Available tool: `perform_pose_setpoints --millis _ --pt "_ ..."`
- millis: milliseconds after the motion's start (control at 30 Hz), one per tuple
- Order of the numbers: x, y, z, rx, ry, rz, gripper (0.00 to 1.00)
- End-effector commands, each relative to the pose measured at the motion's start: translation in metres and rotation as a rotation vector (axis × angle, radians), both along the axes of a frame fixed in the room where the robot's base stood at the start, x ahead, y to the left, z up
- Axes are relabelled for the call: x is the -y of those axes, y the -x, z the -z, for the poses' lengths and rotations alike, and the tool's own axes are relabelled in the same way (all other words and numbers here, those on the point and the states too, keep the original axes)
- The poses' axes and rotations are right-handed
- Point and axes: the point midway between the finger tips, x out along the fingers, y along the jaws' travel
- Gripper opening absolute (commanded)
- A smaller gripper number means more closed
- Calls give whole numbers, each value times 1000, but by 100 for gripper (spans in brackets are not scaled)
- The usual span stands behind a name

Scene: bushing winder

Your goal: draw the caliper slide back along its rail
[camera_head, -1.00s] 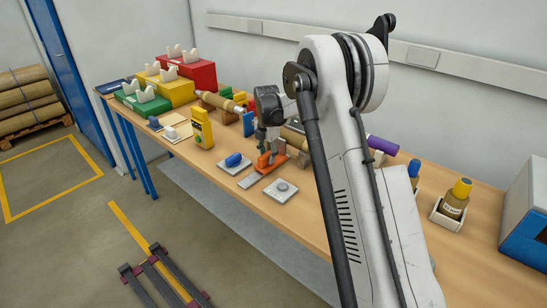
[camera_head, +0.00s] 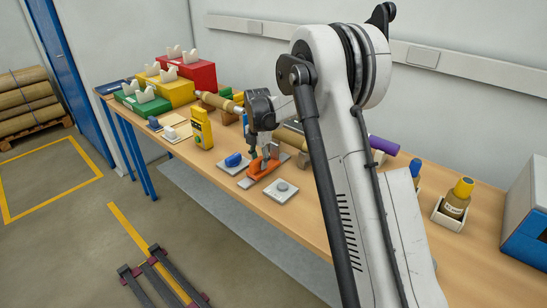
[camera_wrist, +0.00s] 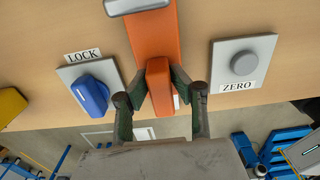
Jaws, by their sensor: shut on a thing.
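The caliper slide (camera_head: 262,171) is orange and sits on its rail (camera_head: 244,184) on the bench, between the blue LOCK knob and the ZERO button. A short grey end of the rail shows on the near side of the slide. In the wrist view the slide's raised orange block (camera_wrist: 158,78) stands between the two fingers of my gripper (camera_wrist: 159,90). The gripper is shut on this block from both sides. In the head view my gripper (camera_head: 257,156) reaches down onto the slide from above. The fingertips are partly hidden there.
The LOCK knob (camera_wrist: 90,97) is left of the slide and the ZERO button (camera_wrist: 243,63) is right, both on grey plates. A yellow meter (camera_head: 201,128) stands to the left. A bottle (camera_head: 456,198) stands far right. The bench's front edge is close to the rail.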

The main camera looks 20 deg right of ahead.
Motion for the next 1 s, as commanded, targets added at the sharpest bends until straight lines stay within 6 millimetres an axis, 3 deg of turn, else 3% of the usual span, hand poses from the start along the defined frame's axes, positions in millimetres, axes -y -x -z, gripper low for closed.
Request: perform_pose_setpoints --millis 900,933,1000 --pt "-35 19 0 1 0 -1 0" --pt "-34 19 0 1 0 -1 24" --pt "-34 19 -1 1 0 -1 33"
